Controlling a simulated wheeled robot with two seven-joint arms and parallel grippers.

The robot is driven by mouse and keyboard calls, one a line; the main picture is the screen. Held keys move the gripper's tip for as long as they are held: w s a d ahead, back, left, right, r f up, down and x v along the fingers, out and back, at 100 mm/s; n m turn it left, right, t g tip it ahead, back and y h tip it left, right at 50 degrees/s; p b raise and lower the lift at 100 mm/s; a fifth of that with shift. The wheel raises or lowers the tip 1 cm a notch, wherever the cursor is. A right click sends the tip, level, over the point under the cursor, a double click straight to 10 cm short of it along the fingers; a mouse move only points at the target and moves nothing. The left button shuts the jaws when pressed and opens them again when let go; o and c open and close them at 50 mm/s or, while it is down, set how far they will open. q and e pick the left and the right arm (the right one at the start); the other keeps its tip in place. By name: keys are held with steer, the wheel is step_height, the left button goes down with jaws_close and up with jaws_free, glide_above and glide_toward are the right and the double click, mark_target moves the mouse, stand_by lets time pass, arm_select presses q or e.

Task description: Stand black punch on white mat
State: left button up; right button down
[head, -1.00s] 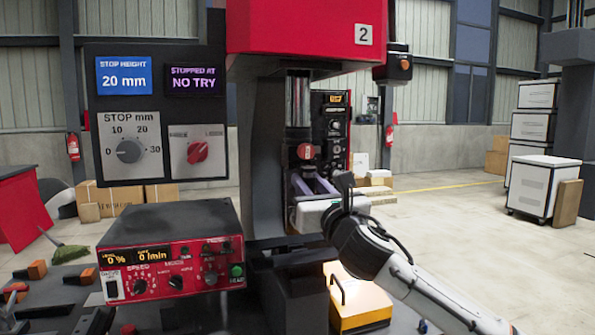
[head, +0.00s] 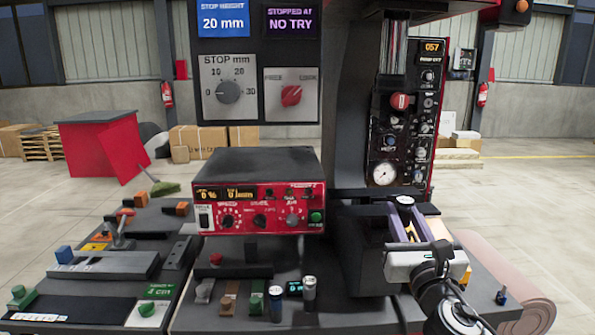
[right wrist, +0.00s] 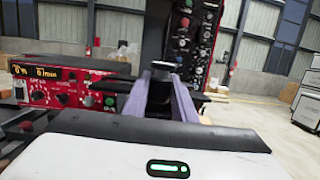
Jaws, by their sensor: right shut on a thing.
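My right gripper (head: 411,228) reaches in from the lower right of the head view, in front of the press. Its two purple fingers are shut on a black upright cylinder, which I take as the black punch (right wrist: 160,88); it stands between the fingers in the right wrist view. In the head view a pale-topped end (head: 404,200) shows at the fingertips. The punch's lower end is hidden, so I cannot tell if it touches anything. A pale panel (head: 146,316) lies at the lower left bench; I cannot tell if it is the white mat. My left gripper is not in view.
A red control box (head: 259,205) stands on the bench left of the gripper. Several small pegs and cylinders (head: 275,302) stand in front of it. The black press (head: 350,130) and its dial panel (head: 405,110) rise behind. A pinkish roll (head: 510,285) is at the right.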

steer(key=s+f, duration=1.3)
steer(key=s, duration=0.1)
steer(key=s+a+f, duration=0.1)
steer(key=s, duration=1.3)
steer(key=shift+s+a+f+y, duration=0.25)
steer(key=shift+s+f+y, duration=0.05)
steer(key=shift+y, duration=0.1)
steer(key=shift+w, duration=0.1)
